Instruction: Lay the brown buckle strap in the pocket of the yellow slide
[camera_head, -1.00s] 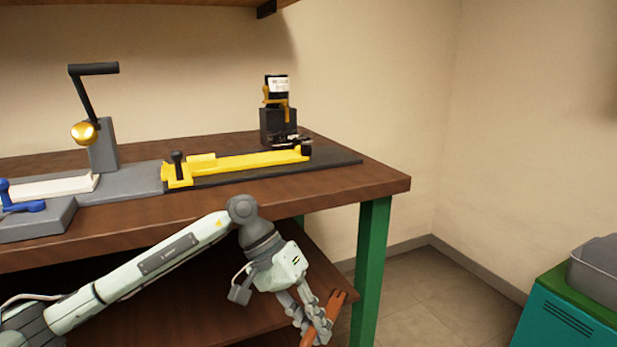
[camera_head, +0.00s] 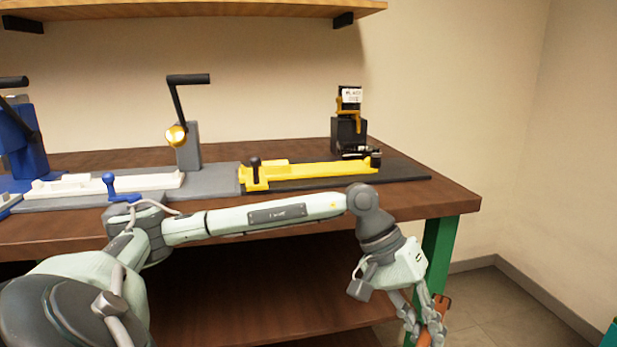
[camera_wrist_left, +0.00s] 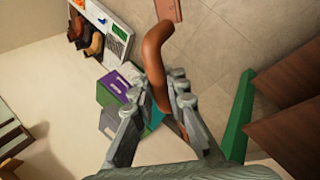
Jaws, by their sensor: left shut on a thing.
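The brown buckle strap (camera_head: 441,304) hangs at the lower right of the head view, in front of and below the bench top's right end. My left gripper (camera_head: 427,330) is shut on it. In the left wrist view the strap (camera_wrist_left: 153,62) curves up from between the fingers (camera_wrist_left: 166,105), its far end out past the fingertips. The yellow slide (camera_head: 325,170) lies on a dark base on the bench, with a black knob at its left end. It is apart from the strap, and its pocket is not clear from here. My right gripper is out of view.
The wooden bench (camera_head: 300,219) has a green leg (camera_head: 438,248) close to my left gripper. A black stand (camera_head: 348,134) with a label is behind the slide.

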